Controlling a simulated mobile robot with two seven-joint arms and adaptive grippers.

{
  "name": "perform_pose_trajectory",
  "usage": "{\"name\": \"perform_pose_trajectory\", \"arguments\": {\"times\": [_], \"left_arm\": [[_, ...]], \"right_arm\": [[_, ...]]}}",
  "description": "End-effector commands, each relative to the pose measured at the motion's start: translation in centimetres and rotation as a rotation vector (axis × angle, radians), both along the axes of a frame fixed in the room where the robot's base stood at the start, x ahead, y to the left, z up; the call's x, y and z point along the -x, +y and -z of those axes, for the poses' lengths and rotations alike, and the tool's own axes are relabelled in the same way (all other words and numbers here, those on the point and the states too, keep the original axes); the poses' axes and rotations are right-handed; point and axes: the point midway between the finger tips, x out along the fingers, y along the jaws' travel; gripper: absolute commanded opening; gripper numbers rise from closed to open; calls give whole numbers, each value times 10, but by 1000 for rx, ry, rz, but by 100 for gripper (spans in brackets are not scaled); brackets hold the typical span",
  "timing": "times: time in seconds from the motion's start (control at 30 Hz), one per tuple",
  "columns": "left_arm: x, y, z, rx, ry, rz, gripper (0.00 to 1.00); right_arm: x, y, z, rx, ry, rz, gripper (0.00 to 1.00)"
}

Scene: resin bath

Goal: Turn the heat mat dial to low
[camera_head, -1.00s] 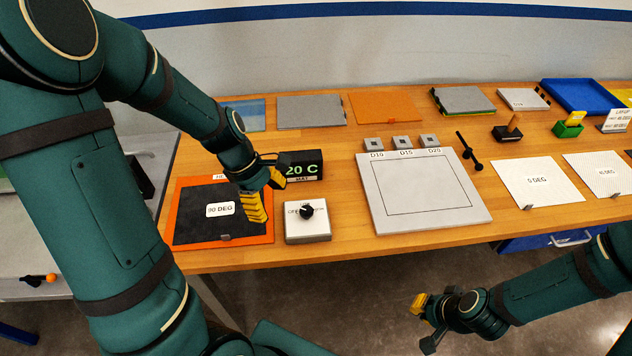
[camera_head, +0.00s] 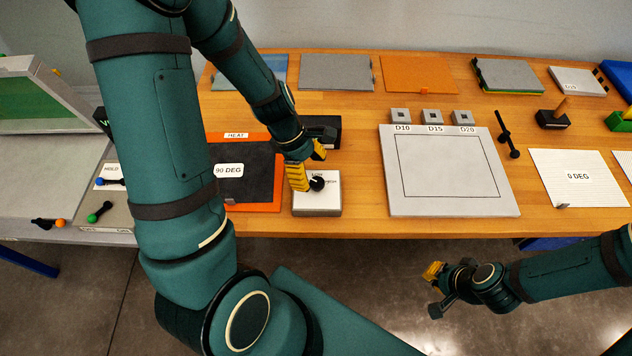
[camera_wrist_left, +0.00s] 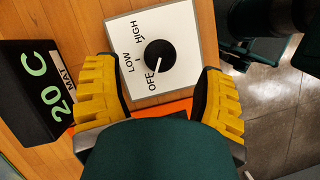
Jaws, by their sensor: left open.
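The heat mat dial is a black round knob (camera_wrist_left: 160,56) on a pale control box (camera_head: 318,205), with OFF, LOW and HIGH labels. In the left wrist view its white pointer line points at OFF. My left gripper (camera_head: 306,168) is open just above the box. In the left wrist view its yellow fingers (camera_wrist_left: 158,85) are apart, one on each side of the picture, with the knob between and slightly beyond the tips. Contact with the knob cannot be seen. My right gripper (camera_head: 434,290) is away from the bench, over the floor; its jaw opening is unclear.
A black display reading 20 C (camera_wrist_left: 38,105) stands beside the box. The orange-edged heat mat with a dark plate (camera_head: 262,170) lies left of it, partly behind my arm. A grey framed plate (camera_head: 450,205) lies to the right. Bare wood (camera_head: 357,185) separates plate and box.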

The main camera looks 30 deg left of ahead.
Motion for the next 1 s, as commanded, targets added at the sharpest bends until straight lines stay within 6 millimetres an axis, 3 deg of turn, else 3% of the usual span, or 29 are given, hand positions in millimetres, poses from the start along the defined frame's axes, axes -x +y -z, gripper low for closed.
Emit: {"name": "perform_pose_trajectory", "arguments": {"times": [0.1, 0.23, 0.67, 0.8, 0.87, 1.0], "left_arm": [[0, -7, 19, 2, 4, 1, 70], [-1, -12, 30, 1, 2, 1, 70], [-2, -14, 35, 0, 0, 0, 68], [-2, -14, 35, 0, 0, 0, 19], [-2, -14, 35, 0, 0, 0, 0], [-2, -14, 35, 0, 0, 0, 0]], "right_arm": [[0, 0, 9, 1, 0, 0, 0], [0, 1, 12, 2, 0, 0, 0], [0, 1, 13, 3, 0, -1, 0], [0, 1, 13, 3, 0, -1, 0], [0, 1, 13, 2, 0, -1, 0], [0, 1, 13, 2, 0, -1, 0]]}}
